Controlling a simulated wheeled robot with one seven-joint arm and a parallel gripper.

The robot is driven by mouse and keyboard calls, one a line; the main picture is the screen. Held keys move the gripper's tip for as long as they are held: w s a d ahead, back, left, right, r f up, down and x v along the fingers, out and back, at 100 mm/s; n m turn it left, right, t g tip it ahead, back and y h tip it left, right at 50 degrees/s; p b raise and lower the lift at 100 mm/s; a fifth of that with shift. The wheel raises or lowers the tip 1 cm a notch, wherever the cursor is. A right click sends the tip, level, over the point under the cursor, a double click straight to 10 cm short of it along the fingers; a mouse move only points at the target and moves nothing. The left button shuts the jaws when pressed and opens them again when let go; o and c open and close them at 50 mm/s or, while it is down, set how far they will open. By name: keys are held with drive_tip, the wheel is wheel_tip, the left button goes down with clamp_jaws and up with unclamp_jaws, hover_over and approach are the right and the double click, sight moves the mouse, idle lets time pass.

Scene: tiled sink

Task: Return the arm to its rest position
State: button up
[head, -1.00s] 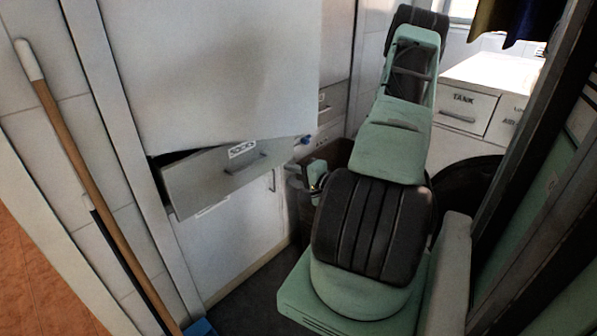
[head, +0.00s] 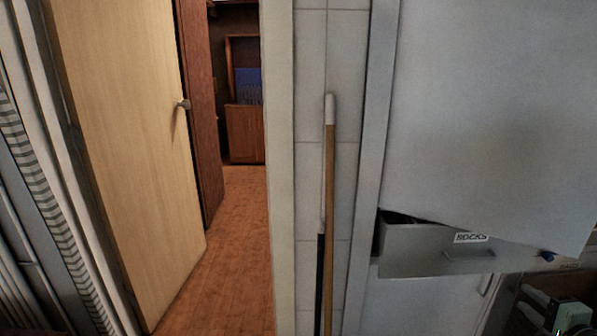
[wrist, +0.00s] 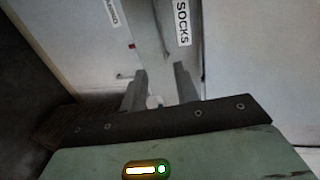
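My gripper (wrist: 160,85) shows in the wrist view with its two grey fingers apart. No held object shows between them; a small pale spot low between the fingers is too blurred to name. Beyond the fingertips is a grey drawer front with a SOCKS label (wrist: 183,22). In the head view the same drawer (head: 425,252) stands partly open below a large pale panel (head: 490,110).
A broom-like pole (head: 329,200) leans against the tiled wall (head: 310,160) left of the drawer. Further left, a wooden door (head: 130,130) stands open beside an orange floor (head: 235,250) leading to another room. That floor looks clear.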

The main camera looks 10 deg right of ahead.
drive_tip(key=w+a+r+n+g+y+p, duration=0.2)
drive_tip(key=w+a+r+n+g+y, duration=0.15)
drive_tip(key=w+a+n, duration=0.35)
drive_tip(key=w+a+r+n+g+y+p, duration=0.2)
drive_tip(key=w+a+n+g, duration=0.3)
drive_tip(key=a, duration=0.4)
drive_tip(key=s+a+r+n+g+p, duration=0.1)
drive_tip(key=a+r+n+p, duration=0.1)
drive_tip(key=a+r+n, duration=0.35)
drive_tip(key=a+r+n+g+p, duration=0.1)
drive_tip(key=a+r+n, duration=0.15)
drive_tip(key=a, duration=0.55)
drive_tip(key=s+a+r+n+g+p, duration=0.1)
drive_tip(key=s+a+r+n+g, duration=0.1)
drive_tip(key=s+a+r+n, duration=0.2)
drive_tip(key=s+a+r+n+g+h+p, duration=0.1)
drive_tip(key=s+a+r+n, duration=0.3)
drive_tip(key=s+a+r, duration=0.4)
drive_tip(key=s+a+g+p, duration=0.1)
drive_tip(key=s+a, duration=0.3)
drive_tip(key=s, duration=0.3)
drive_tip(key=shift+g, duration=0.35)
drive_tip(key=shift+d, duration=0.1)
